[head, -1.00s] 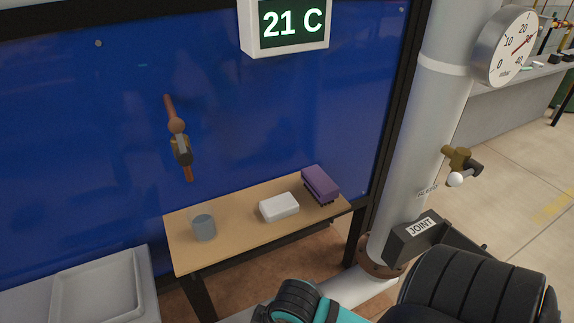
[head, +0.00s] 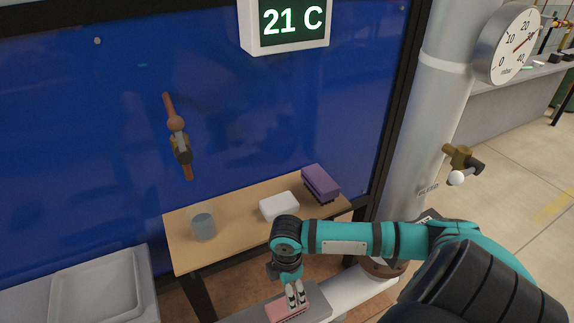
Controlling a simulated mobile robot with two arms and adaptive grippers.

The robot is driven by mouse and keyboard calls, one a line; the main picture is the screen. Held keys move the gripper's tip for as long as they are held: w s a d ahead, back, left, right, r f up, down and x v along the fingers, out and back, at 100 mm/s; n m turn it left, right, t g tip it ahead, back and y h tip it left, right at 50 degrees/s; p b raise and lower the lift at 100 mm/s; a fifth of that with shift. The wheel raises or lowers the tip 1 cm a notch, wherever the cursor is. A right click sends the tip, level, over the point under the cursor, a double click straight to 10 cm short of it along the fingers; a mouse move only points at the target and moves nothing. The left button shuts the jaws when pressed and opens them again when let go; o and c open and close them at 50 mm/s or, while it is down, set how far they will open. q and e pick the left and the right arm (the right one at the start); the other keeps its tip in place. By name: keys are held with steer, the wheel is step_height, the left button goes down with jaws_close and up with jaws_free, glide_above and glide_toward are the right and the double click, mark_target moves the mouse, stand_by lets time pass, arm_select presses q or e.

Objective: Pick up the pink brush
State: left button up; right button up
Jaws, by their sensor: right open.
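A flat pink object (head: 280,312), which looks like the pink brush, lies on a grey ledge (head: 240,314) at the bottom of the head view. My left gripper is not in view.
A wooden table (head: 188,255) behind holds a grey-blue cup (head: 203,227), a white block (head: 278,206) and a purple brush (head: 320,184). A thick vertical pipe (head: 425,130) stands to the right. A grey tray (head: 98,290) is at the lower left.

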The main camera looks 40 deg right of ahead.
step_height(320, 180, down, 12)
steer(key=shift+f+b, duration=0.2)
steer(key=shift+b, duration=0.25)
steer(key=shift+c, duration=0.4)
steer(key=c, duration=1.3)
steer(key=shift+o, duration=0.2)
steer(key=shift+r, duration=0.1)
steer(key=shift+r, duration=0.6)
step_height(320, 180, up, 2)
steer(key=shift+w+r, duration=0.1)
steer(key=shift+r, duration=0.15)
steer(key=s+d+r, duration=0.1)
steer(key=s+d, duration=0.9)
steer(key=s, duration=0.2)
steer(key=shift+s+d, duration=0.15)
steer(key=shift+d, duration=0.1)
